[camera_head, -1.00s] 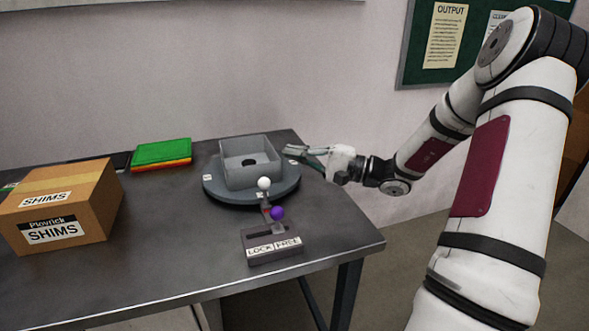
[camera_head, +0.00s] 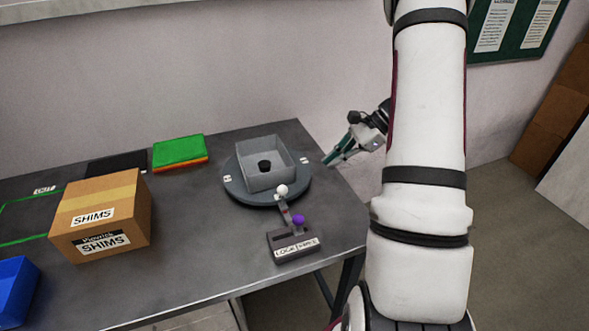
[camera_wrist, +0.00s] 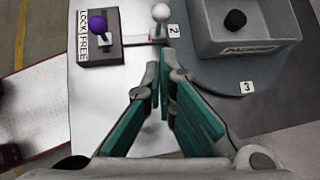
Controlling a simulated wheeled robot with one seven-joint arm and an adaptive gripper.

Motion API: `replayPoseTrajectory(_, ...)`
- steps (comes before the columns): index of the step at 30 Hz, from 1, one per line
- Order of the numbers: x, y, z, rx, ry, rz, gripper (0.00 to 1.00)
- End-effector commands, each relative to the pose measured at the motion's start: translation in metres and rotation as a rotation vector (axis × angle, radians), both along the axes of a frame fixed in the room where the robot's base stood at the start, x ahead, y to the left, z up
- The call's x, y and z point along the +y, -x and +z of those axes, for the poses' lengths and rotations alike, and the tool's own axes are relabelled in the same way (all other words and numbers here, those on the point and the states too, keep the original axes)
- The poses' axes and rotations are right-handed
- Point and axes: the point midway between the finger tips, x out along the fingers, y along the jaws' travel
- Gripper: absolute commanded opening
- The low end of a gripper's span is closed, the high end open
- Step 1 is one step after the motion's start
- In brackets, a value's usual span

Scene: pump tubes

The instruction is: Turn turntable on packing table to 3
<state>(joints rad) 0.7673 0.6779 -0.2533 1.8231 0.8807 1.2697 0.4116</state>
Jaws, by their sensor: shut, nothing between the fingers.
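The turntable (camera_head: 236,190) is a round blue-grey disc on the packing table (camera_head: 190,262), carrying an open grey box (camera_head: 262,180) with a black round thing (camera_head: 265,166) inside. Number tags sit at its rim; in the wrist view I read 2 (camera_wrist: 174,30) near the white ball knob (camera_wrist: 160,12) and 3 (camera_wrist: 247,87) farther right. A purple knob (camera_head: 298,219) stands on a block (camera_head: 284,240) labelled LOCK and FREE; which side it is set to I cannot tell. My gripper (camera_head: 328,161) is shut and empty, just right of the disc, apparently not touching it.
A cardboard SHIMS box (camera_head: 125,205), green and orange sheets (camera_head: 179,150), a dark flat pad (camera_head: 115,163) and a blue bin (camera_head: 14,290) occupy the left side. The wall is behind. Open floor (camera_head: 480,230) lies right of the table.

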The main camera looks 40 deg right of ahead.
Motion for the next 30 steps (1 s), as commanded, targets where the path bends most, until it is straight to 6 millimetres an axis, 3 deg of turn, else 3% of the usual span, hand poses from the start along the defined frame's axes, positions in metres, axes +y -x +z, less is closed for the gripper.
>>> replayPoseTrajectory(3,-0.011,0.017,0.011,0.089,0.026,-0.042,0.0)
replayPoseTrajectory(8,-0.013,0.02,0.007,0.126,0.033,-0.063,0.0)
replayPoseTrajectory(25,0.044,-0.009,-0.07,0.126,0.029,-0.062,0.0)
replayPoseTrajectory(30,0.064,-0.02,-0.071,0.122,0.032,-0.06,0.0)
